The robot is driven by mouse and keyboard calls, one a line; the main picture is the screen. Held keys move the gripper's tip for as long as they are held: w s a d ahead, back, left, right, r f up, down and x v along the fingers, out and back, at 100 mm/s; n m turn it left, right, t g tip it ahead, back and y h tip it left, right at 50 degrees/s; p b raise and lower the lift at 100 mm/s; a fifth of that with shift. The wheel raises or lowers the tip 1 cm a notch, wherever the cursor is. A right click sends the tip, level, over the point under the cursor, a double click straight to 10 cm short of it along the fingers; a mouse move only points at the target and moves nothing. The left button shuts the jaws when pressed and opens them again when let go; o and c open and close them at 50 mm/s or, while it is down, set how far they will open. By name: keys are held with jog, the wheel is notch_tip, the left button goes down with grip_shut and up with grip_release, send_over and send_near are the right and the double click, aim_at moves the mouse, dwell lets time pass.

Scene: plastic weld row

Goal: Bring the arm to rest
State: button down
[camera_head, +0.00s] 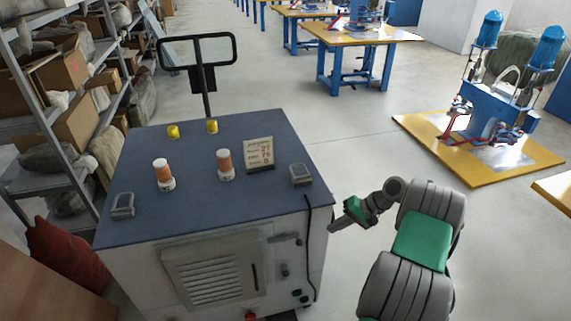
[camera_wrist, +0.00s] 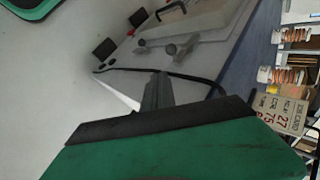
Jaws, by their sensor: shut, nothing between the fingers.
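My gripper (camera_head: 336,226) is at the end of my grey and green arm, just right of the cabinet's right side in the head view. It is shut and holds nothing. In the wrist view its shut fingers (camera_wrist: 157,92) point toward the cabinet's pale side. The cabinet (camera_head: 190,145) has a dark blue top and a vented front panel. The gripper is below the level of that top, over open floor; whether it touches the cabinet I cannot tell.
On the top stand two orange-and-white cylinders (camera_head: 163,174) (camera_head: 225,165), two yellow pieces (camera_head: 173,131) (camera_head: 212,126), a sign card (camera_head: 258,155) and two grey holders (camera_head: 123,205) (camera_head: 301,174). A black cable (camera_head: 308,240) hangs at the right corner. A blue machine (camera_head: 497,100) stands at right; shelves (camera_head: 75,90) at left.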

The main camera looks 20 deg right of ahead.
jog(key=s+a+f+g, duration=0.1)
jog(key=s+f+g, duration=0.2)
jog(key=s+f, duration=0.65)
jog(key=s+a+r+m+g+h, duration=0.15)
jog(key=s+a+r, duration=0.3)
jog(key=s, duration=0.45)
jog(key=s+a+r+n+h, duration=0.1)
jog(key=s+a+r+h, duration=0.15)
jog(key=r, duration=0.35)
jog(key=s+a+r+n+h, duration=0.1)
jog(key=s+a+r+h, duration=0.2)
jog(key=r, duration=0.4)
jog(key=w+a+r+n+t, duration=0.2)
jog(key=w+a+r, duration=0.1)
jog(key=a+r, duration=0.3)
jog(key=w+a+r+n+t, duration=0.2)
jog(key=w+a+r+n, duration=0.1)
jog(key=a+r, duration=0.3)
jog(key=shift+w+a+r, duration=0.3)
jog(key=shift+a+r, duration=0.1)
jog(key=shift+a, duration=0.25)
jog(key=shift+n, duration=0.25)
